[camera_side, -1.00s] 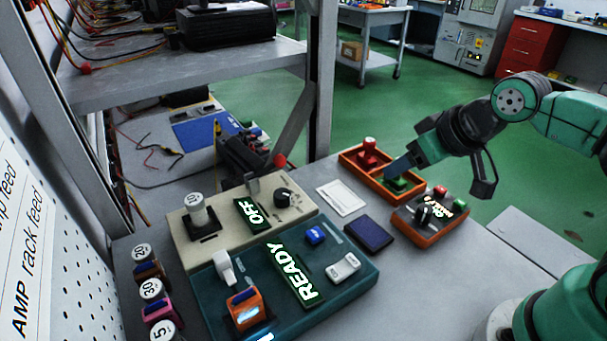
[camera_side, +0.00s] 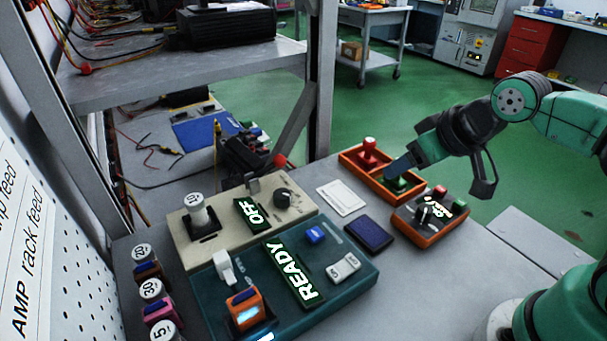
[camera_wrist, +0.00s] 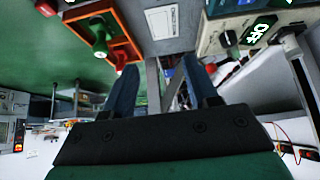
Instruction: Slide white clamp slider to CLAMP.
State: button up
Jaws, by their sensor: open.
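A white slider-like handle (camera_side: 224,266) stands on the teal unit (camera_side: 345,290), at its left end in the side view. I take it to be the clamp slider; its CLAMP marking is too small to read. My gripper (camera_side: 398,168) is far from it, to the right and back, above the orange tray (camera_side: 352,163). In the wrist view my gripper's two blue fingers (camera_wrist: 160,68) are spread apart with nothing between them. The teal unit does not show clearly in the wrist view.
The teal unit also carries a lit READY sign (camera_side: 291,273), a blue button (camera_side: 315,234), a white rocker (camera_side: 343,267) and an orange block (camera_side: 246,308). A beige unit (camera_side: 295,210) with an OFF sign stands behind. An orange-edged box (camera_side: 425,237) sits near my arm. A shelf post (camera_side: 320,80) rises behind.

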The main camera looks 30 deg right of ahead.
jog(key=shift+o, duration=0.4)
jog(key=n+g, duration=0.7)
jog(key=n, duration=2.9)
send_over(220, 256)
notch_tip(220, 256, down, 3)
jog(key=shift+d, duration=0.1)
jog(key=shift+f, duration=2.85)
grip_shut()
